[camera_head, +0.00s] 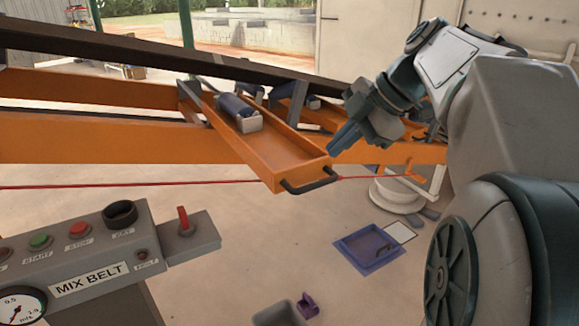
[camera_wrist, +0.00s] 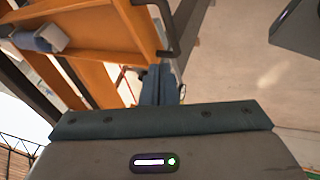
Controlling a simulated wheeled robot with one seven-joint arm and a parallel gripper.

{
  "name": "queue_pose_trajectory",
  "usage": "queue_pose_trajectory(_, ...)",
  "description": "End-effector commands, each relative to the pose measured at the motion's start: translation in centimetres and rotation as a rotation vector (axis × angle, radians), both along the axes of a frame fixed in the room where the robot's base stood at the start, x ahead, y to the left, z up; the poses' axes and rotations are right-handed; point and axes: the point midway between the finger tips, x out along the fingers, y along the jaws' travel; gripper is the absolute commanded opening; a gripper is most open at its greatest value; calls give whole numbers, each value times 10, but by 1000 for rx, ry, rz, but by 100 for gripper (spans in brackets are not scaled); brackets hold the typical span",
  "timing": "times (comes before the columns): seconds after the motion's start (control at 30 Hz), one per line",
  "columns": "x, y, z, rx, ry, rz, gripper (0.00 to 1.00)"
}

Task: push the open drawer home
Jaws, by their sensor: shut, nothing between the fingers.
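The open drawer (camera_head: 262,150) is a long orange tray sticking out from the orange belt frame toward me. Its black bar handle (camera_head: 312,186) is on the front end. A dark blue roller with a pale bracket (camera_head: 240,113) lies in its far part. My gripper (camera_head: 335,148) is shut and empty, with its fingertips close to the drawer's right front corner. In the wrist view the fingers (camera_wrist: 160,78) point at the drawer's front end (camera_wrist: 135,38), just below the handle (camera_wrist: 168,28). I cannot tell whether they touch it.
A red cord (camera_head: 130,186) runs across the frame, passing near the drawer's front. A control box (camera_head: 90,262) labelled MIX BELT stands at the lower left. A blue tray (camera_head: 368,248) and a white drum (camera_head: 398,195) are on the floor to the right.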

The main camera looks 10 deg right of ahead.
Motion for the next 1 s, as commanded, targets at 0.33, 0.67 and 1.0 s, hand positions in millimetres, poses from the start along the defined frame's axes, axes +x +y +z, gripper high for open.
queue_pose_trajectory(0.33,13,15,-27,-1,-14,22,0)
queue_pose_trajectory(0.67,31,42,-69,-3,-15,22,0)
queue_pose_trajectory(1.0,35,47,-79,-3,-16,21,0)
